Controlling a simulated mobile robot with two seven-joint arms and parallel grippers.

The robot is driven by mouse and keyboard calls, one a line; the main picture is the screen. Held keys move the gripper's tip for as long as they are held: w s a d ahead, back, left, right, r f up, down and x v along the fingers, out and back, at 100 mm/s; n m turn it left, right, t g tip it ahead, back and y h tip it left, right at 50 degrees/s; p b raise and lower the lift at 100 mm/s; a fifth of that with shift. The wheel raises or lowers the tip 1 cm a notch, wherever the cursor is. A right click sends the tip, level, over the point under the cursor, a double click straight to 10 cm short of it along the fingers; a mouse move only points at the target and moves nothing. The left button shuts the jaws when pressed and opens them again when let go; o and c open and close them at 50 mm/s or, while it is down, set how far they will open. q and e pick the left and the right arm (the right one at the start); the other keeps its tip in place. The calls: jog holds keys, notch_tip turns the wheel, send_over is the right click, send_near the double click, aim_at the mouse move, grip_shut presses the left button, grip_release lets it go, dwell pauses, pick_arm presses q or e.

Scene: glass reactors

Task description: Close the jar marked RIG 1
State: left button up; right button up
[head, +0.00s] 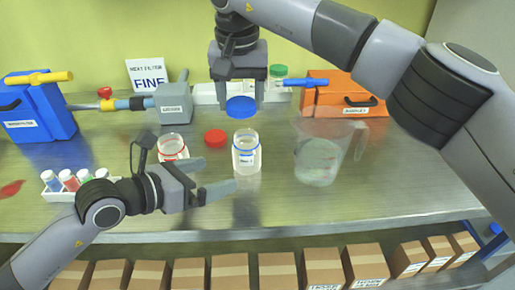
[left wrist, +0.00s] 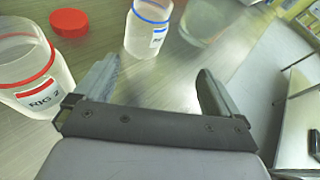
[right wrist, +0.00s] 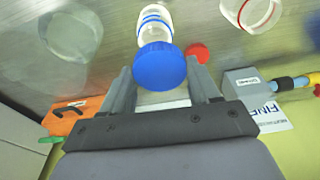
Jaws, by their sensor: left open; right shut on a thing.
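The jar with a blue neck ring (head: 247,158) stands upright and open on the bench; its label is too small to read in the head view. It also shows in the left wrist view (left wrist: 145,35). My right gripper (head: 241,104) points down and is shut on the blue lid (head: 241,110), held above this jar and apart from it. The lid fills the space between the fingers in the right wrist view (right wrist: 159,66). My left gripper (head: 219,174) is open and empty, just left of the blue-ringed jar and low over the bench.
A red-ringed open jar (head: 172,149), marked RIG 2 in the left wrist view (left wrist: 35,80), stands left. A red lid (head: 215,136) lies between the jars. A clear beaker (head: 318,160) stands right. A vial rack (head: 60,190) and blue box (head: 38,112) are far left.

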aim_at(237, 159)
pick_arm(q)
jog(key=shift+w+a+r+m+t+y, duration=0.15)
jog(key=shift+w+m+y, duration=0.15)
jog(key=shift+w, duration=0.25)
jog(key=shift+w+a+m+t+y, duration=0.1)
jog(key=shift+w+m+t+y, duration=0.15)
jog(key=shift+w, duration=0.25)
pick_arm(e)
jog(key=shift+w+d, duration=0.35)
pick_arm(q)
jog(key=x, duration=1.2)
jog(key=shift+s, duration=0.2)
jog(key=c, duration=1.5)
pick_arm(e)
jog(key=shift+f, duration=2.5)
jog(key=shift+f, duration=0.1)
jog(key=shift+f, duration=0.8)
